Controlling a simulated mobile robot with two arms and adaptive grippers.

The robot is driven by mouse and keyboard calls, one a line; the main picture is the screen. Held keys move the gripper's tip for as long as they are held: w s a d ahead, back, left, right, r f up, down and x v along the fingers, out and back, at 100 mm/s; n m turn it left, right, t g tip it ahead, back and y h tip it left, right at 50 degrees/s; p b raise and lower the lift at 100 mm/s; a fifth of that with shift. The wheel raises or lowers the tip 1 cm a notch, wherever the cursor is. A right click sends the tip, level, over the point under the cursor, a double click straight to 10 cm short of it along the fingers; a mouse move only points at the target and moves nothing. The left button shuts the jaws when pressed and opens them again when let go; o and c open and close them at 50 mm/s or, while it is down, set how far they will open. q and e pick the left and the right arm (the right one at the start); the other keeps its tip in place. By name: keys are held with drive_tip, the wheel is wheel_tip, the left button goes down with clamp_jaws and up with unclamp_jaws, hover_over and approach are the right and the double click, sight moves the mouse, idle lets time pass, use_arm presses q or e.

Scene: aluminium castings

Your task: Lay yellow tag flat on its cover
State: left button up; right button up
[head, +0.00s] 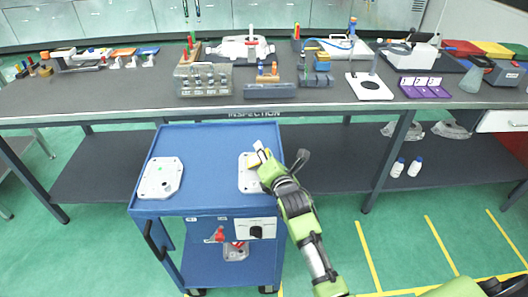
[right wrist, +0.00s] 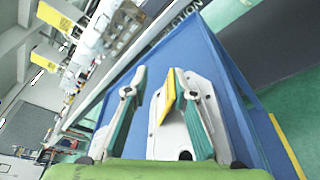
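The yellow tag (right wrist: 168,97) shows in the right wrist view as a thin, tilted strip between my right gripper's fingers, close to the right-hand one. In the head view the tag (head: 254,160) is a small yellow patch at the fingertips, partly hidden. My right gripper (head: 281,158) has its fingers spread over the right side of the blue cart; they also stand apart in the right wrist view (right wrist: 160,88). The white cover (head: 245,182) lies under it on the cart, partly hidden by the gripper. I cannot tell whether the tag touches the cover. My left gripper is not in view.
A second white cover (head: 160,178) lies at the left of the blue cart top (head: 212,192). The cart's middle is clear. Behind it stands the long dark inspection bench (head: 130,95) with racks, instruments and a purple numbered tray (head: 424,87).

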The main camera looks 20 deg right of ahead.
drive_tip(key=s, duration=0.4)
drive_tip(key=s+r, duration=0.1)
drive_tip(key=s, duration=0.3)
drive_tip(key=s+r, duration=0.1)
drive_tip(key=s, duration=0.3)
drive_tip(key=shift+a+r, duration=0.15)
drive_tip(key=shift+a, duration=0.1)
idle(0.5)
